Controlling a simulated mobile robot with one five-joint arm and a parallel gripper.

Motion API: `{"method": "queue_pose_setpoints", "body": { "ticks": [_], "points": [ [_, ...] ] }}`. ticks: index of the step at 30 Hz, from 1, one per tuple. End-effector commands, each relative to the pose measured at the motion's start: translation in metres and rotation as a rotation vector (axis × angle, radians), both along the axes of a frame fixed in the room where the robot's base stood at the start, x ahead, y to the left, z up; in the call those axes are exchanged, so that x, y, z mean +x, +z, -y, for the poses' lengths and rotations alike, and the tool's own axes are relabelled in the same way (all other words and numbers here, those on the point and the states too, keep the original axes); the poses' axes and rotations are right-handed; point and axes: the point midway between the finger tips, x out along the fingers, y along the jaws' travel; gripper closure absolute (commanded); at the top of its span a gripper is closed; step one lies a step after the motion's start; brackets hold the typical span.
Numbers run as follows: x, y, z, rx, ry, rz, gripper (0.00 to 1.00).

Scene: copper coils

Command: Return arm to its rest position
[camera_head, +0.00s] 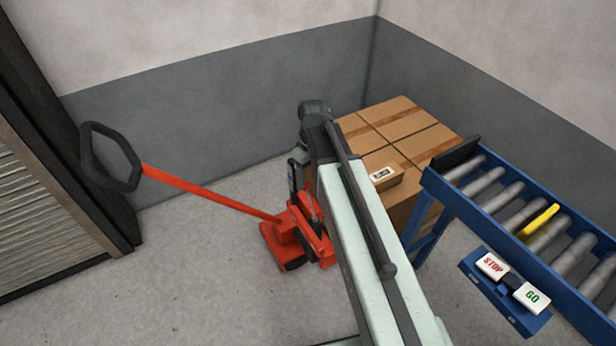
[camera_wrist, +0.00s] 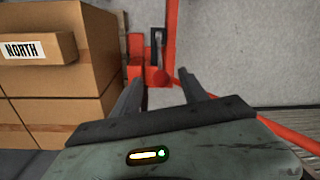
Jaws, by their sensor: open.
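My arm (camera_head: 360,240) reaches up and forward through the middle of the head view, with its far end in front of the red pallet jack and the stacked boxes. The fingers cannot be made out there. In the wrist view my gripper (camera_wrist: 162,82) shows two dark fingers spread apart with nothing between them. Beyond them are grey floor and part of the red pallet jack (camera_wrist: 155,77).
Brown boxes (camera_head: 405,120) are stacked at the back, with a small labelled box (camera_head: 375,182) on them; its label reads NORTH in the wrist view (camera_wrist: 38,48). A blue roller conveyor (camera_head: 520,215) with STOP and GO buttons (camera_head: 512,281) stands right.

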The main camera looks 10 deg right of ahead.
Motion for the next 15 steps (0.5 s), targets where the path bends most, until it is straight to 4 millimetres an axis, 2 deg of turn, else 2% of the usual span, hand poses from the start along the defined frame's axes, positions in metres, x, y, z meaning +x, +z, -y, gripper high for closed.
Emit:
{"method": "queue_pose_setpoints", "body": {
  "ticks": [13,15],
  "points": [
    [-0.0001,-0.0013,-0.0001,0.000,0.000,0.000,0.49],
    [-0.0086,-0.0013,0.0012,-0.001,-0.002,0.000,0.49]
  ]
}}
